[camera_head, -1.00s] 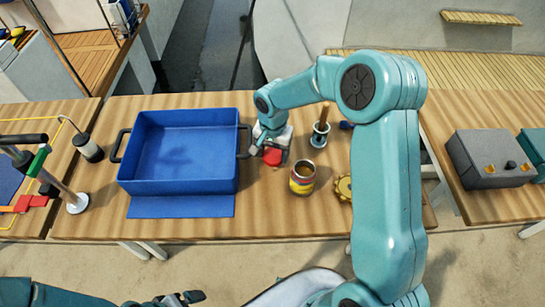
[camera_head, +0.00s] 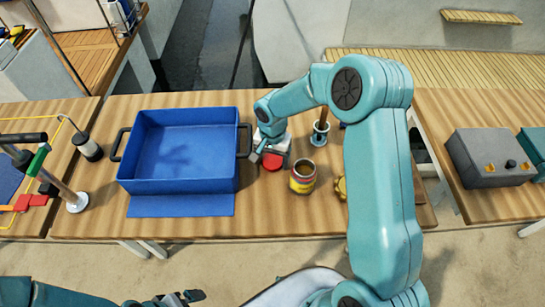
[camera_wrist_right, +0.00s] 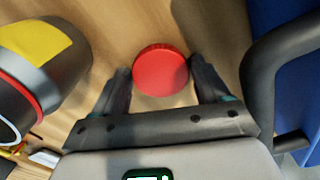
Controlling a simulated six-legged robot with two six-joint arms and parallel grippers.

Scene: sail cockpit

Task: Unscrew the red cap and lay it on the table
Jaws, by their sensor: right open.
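The red cap (camera_head: 272,161) lies flat on the table, just left of the jar. It also shows in the right wrist view (camera_wrist_right: 160,71). The jar (camera_head: 302,177), with a yellow and red label, stands upright with its mouth uncovered and brown inside. It also shows at the left of the wrist view (camera_wrist_right: 42,55). My right gripper (camera_head: 271,155) is open, its fingers on either side of the cap, with gaps visible in the wrist view (camera_wrist_right: 160,80). My left gripper (camera_head: 184,297) is low at the bottom edge, far from the jar; its jaws are unclear.
A blue bin (camera_head: 180,187) with dark handles stands left of the cap, its right handle close to my right gripper. A holder with a wooden-handled tool (camera_head: 320,133) stands behind the jar. A yellow gear-like thing (camera_head: 340,187) is partly hidden by my right arm.

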